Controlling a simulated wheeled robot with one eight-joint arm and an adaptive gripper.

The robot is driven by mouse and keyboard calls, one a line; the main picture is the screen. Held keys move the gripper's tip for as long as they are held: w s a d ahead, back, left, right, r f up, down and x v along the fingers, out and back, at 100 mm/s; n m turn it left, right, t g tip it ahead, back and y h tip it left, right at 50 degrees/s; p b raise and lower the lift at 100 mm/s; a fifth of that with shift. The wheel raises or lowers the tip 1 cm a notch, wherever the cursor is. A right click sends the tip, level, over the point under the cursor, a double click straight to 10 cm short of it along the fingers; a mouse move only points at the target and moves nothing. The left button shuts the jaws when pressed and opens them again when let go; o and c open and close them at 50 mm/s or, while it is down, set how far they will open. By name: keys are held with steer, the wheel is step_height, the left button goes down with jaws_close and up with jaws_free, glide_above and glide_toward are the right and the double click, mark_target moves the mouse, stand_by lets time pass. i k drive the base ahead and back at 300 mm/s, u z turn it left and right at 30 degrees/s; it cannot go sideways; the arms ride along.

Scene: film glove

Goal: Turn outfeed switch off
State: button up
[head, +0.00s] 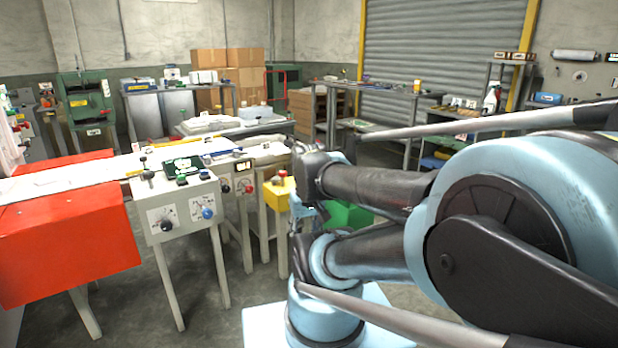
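A grey control box (180,212) on legs stands left of centre, with a black knob (166,225), a blue knob (207,212) and small levers and buttons on top. No label is readable, so I cannot tell which control is the outfeed switch. The end of my arm, with what seems to be my gripper (300,218), is just right of the yellow box; its fingers are not clear.
A long machine with a red-orange side panel (68,236) and white top runs along the left. Shelves (180,108), cardboard boxes (228,75) and a roller shutter (440,55) are at the back. Open floor (200,322) lies in front of the control boxes.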

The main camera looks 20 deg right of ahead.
mark_target(282, 173)
steer(key=z, duration=0.05)
steer(key=k, duration=0.6)
steer(key=z, duration=0.45)
steer(key=i, duration=1.35)
steer(key=u, duration=0.6)
